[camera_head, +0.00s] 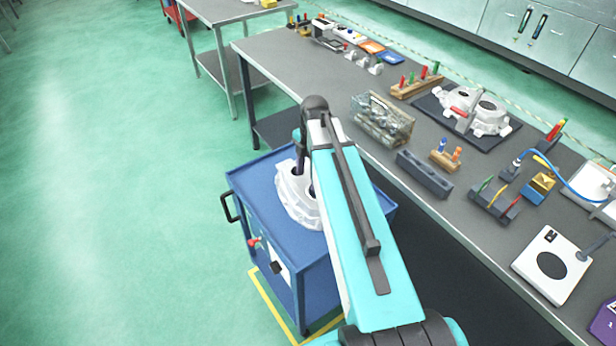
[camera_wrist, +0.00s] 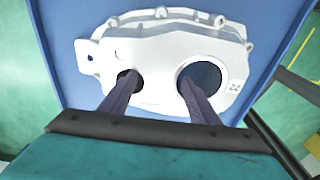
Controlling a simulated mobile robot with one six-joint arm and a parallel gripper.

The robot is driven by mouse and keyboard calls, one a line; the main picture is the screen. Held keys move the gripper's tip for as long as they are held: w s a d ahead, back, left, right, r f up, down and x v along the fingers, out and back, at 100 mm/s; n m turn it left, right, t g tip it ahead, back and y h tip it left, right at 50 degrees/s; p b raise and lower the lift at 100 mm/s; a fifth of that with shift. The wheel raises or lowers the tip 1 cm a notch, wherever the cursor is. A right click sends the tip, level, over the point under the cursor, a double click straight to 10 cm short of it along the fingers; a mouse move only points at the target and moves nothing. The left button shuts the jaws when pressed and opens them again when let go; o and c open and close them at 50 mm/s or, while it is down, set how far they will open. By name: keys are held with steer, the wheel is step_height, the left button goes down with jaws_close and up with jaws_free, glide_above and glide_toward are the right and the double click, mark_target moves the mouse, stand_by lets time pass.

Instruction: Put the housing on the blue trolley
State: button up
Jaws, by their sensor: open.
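A white cast housing (camera_head: 294,199) lies on the top of the blue trolley (camera_head: 252,182), partly hidden behind my arm. In the wrist view the housing (camera_wrist: 150,48) rests flat on the blue top (camera_wrist: 60,20), its two round bores facing up. My gripper (camera_wrist: 157,82) is open just over it, with one dark finger at each bore. I cannot tell whether the fingertips reach into the bores or touch the casting. Nothing is held between the fingers. Another whitish casting (camera_head: 482,116) lies on a dark mat (camera_head: 434,104) on the bench.
The long grey bench (camera_head: 330,85) runs close along the right of the trolley. It carries a clear bin of parts (camera_head: 383,119), peg blocks, tools and a white plate with a round black centre (camera_head: 551,264). Green floor (camera_head: 120,190) is free on the left.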

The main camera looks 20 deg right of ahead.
step_height(320, 180, up, 11)
steer(key=d+b, duration=0.1)
steer(key=b, duration=0.2)
stand_by(0.6)
steer(key=shift+w+r, duration=0.1)
stand_by(0.8)
